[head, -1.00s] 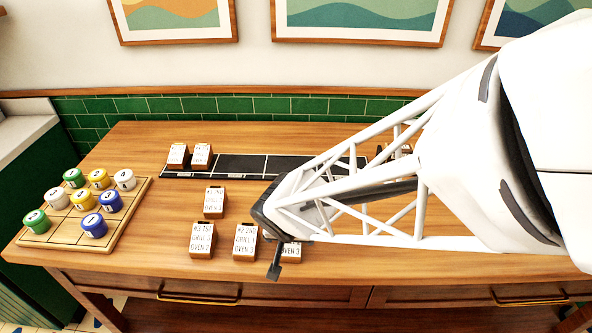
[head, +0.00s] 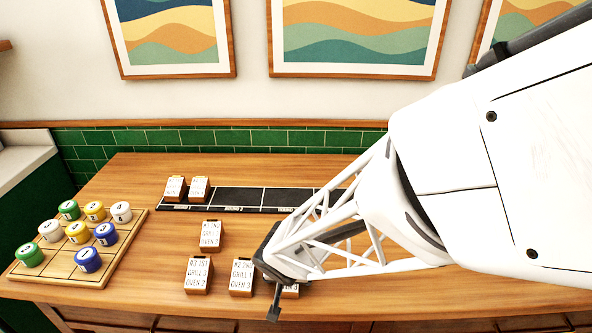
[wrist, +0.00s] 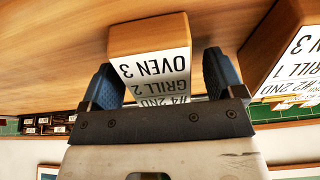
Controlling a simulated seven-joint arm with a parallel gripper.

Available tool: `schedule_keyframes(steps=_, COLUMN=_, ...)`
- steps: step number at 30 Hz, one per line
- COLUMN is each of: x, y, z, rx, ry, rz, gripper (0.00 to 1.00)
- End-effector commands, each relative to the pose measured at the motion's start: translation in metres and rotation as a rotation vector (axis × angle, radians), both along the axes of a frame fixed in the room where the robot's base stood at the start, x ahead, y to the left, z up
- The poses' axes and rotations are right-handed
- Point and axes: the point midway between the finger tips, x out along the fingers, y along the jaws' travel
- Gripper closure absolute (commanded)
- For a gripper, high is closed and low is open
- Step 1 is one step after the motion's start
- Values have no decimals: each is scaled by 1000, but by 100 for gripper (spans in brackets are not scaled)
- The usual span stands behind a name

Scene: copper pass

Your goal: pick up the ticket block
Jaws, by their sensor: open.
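A wooden ticket block (wrist: 150,38) with a white label reading "OVEN 3", "GRILL 2" and "#4 2ND" shows in the wrist view. My gripper (wrist: 163,78) is open, with one blue finger towards each side of this block. A gap shows between the block and the right finger; the left finger overlaps the label's edge in the picture. In the head view my gripper (head: 272,288) is low over the table's front part and hides most of a block (head: 290,291) there. Other ticket blocks stand to its left, one at the front (head: 241,278), one beside it (head: 197,275) and one behind (head: 211,235).
A neighbouring block (wrist: 290,62) stands close on the right in the wrist view. A dark slotted strip (head: 238,198) at the back holds two blocks at its left end. A wooden board (head: 60,272) with several coloured round pieces is at the left.

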Motion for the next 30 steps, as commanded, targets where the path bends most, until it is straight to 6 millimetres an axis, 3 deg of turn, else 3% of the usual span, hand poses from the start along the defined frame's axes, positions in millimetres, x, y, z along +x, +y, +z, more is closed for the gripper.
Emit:
schedule_keyframes(steps=27, x=0, y=0, z=-3, rx=0, ry=1, rz=0, gripper=13)
schedule_keyframes(steps=30, x=0, y=0, z=-2, rx=0, ry=1, rz=0, gripper=28)
